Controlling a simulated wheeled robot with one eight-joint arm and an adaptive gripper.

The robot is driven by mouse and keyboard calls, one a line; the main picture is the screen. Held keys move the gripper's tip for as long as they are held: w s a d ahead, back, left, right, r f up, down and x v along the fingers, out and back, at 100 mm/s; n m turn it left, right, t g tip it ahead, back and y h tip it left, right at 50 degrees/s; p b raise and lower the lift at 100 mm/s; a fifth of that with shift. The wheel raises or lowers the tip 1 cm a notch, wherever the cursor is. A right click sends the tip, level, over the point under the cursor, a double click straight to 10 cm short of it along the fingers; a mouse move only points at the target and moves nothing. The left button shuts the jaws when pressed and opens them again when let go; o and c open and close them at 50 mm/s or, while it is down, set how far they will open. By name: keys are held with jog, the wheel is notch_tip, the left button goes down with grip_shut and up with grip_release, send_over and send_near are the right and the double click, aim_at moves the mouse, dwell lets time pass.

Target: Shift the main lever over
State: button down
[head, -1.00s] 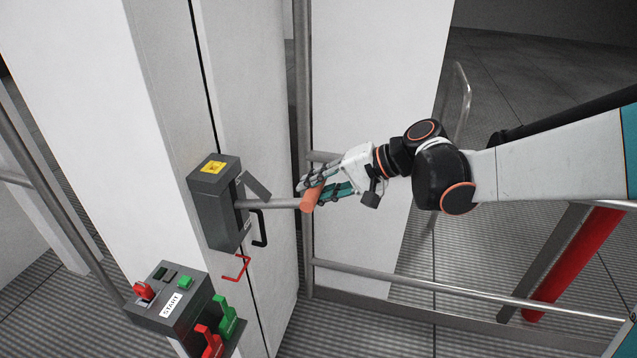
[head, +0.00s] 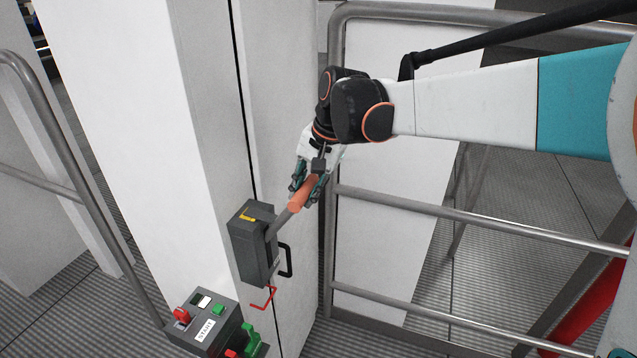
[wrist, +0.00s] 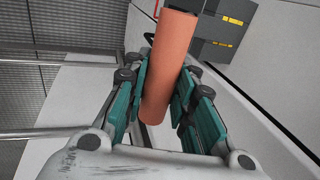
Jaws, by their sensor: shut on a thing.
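The main lever has an orange handle (head: 297,198) on a grey bar (head: 280,223). The bar comes out of a dark grey switch box (head: 252,245) on the white cabinet. The lever slants up and to the right from the box in the head view. My gripper (head: 308,187) is shut on the handle. In the wrist view the orange handle (wrist: 170,65) lies between the two teal fingers, and the grey box (wrist: 215,30) shows behind it.
A control box with a START label (head: 205,330) stands below left. Metal railings (head: 480,235) run to the right of my gripper.

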jog(key=shift+w+a+r, duration=0.25)
jog(key=shift+a+r, duration=0.15)
jog(key=shift+a, duration=0.15)
jog(key=shift+r, duration=0.1)
jog(key=c, duration=1.6)
grip_release()
jog(key=shift+o, duration=1.3)
jog(key=shift+a, duration=0.15)
jog(key=v, duration=1.2)
